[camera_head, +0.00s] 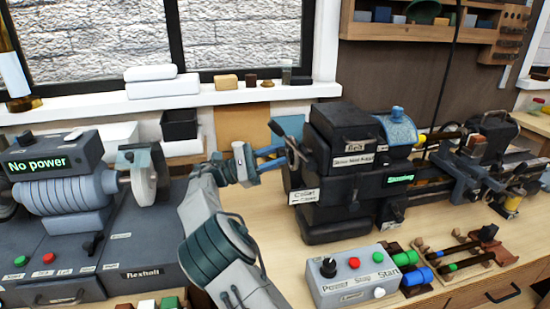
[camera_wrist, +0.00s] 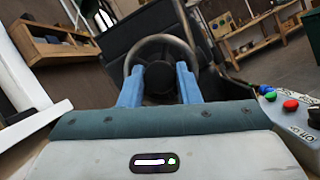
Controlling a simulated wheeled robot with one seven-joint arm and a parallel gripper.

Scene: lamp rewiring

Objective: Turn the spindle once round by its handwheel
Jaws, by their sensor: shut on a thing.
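The spindle's handwheel shows in the wrist view as a grey ring (camera_wrist: 160,39) with a round dark hub (camera_wrist: 159,77). My gripper (camera_wrist: 158,84) has its two blue fingers on either side of the hub, shut on the handwheel. In the head view my gripper (camera_head: 270,157) reaches from the left to the left end of the dark lathe headstock (camera_head: 345,145). The spindle itself is inside the headstock and cannot be seen.
A control box (camera_head: 352,277) with red and green buttons stands in front of the lathe. A grinding machine (camera_head: 60,190) reading "No power" is at left. A black bin (camera_head: 180,124) stands behind my arm. Several tools (camera_head: 460,262) lie at the front right.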

